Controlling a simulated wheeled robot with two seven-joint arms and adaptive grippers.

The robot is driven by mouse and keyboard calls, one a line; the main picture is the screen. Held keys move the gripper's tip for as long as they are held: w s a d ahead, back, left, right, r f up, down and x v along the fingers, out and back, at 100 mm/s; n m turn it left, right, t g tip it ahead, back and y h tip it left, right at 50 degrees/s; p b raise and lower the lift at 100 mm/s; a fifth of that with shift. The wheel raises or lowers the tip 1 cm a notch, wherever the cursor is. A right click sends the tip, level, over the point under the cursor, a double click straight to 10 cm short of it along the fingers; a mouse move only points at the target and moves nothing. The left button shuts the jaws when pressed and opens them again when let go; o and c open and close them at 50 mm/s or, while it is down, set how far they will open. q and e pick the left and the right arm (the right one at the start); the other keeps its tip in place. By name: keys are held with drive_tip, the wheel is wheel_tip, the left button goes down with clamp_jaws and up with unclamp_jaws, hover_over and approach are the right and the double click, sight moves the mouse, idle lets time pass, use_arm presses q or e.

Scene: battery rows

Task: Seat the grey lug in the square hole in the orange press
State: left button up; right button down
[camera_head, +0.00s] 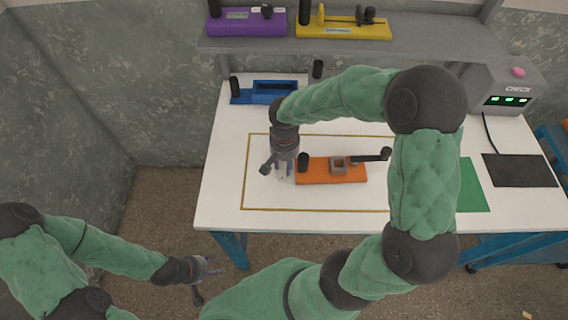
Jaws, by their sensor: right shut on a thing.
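The orange press (318,175) lies on the white table inside the gold outline. It has a black knob at its left end, a grey square socket (338,164) on top and a dark lever reaching right. My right gripper (282,172) is just left of the press, low over the table. It is shut on a small pale grey piece, which seems to be the grey lug; the fingers mostly hide it. I cannot tell whether it touches the table. My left gripper (207,282) is open and empty, off the table's front left.
A blue fixture (272,93) stands at the table's back left. A shelf behind holds a purple fixture (247,23) and a yellow one (345,28). A grey CHECK box (508,88), a black mat (518,170) and a green mat (471,186) are at right.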

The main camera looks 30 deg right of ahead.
drive_tip(key=shift+r, duration=0.4)
wheel_tip(320, 180, up, 2)
drive_tip(key=shift+r+p, duration=0.1)
drive_tip(key=shift+p, duration=0.45)
drive_tip(key=s+a+r+p, duration=0.2)
drive_tip(key=s+r, duration=0.3)
drive_tip(key=s, duration=0.1)
drive_tip(key=s+a+r+p, duration=0.2)
drive_tip(key=s+r+p, duration=0.1)
drive_tip(key=s+r, duration=0.2)
drive_tip(key=shift+s+a, duration=0.25)
drive_tip(key=shift+s, duration=0.9)
drive_tip(key=shift+f, duration=0.1)
drive_tip(key=n, duration=0.3)
hover_over(285, 164)
drive_tip(key=s+a, duration=0.3)
drive_tip(key=a, duration=0.3)
wheel_tip(285, 164, down, 3)
drive_tip(key=w+f+n, duration=0.1)
drive_tip(key=w+f, duration=0.1)
drive_tip(key=w+f+n, duration=0.1)
drive_tip(key=w+f, duration=0.1)
drive_tip(key=w, duration=0.1)
drive_tip(key=w+a+f+n, duration=0.1)
drive_tip(key=w+f, duration=0.1)
drive_tip(key=w, duration=0.1)
drive_tip(key=shift+w+f, duration=0.1)
drive_tip(key=shift+w, duration=0.1)
drive_tip(key=shift+w+f, duration=0.3)
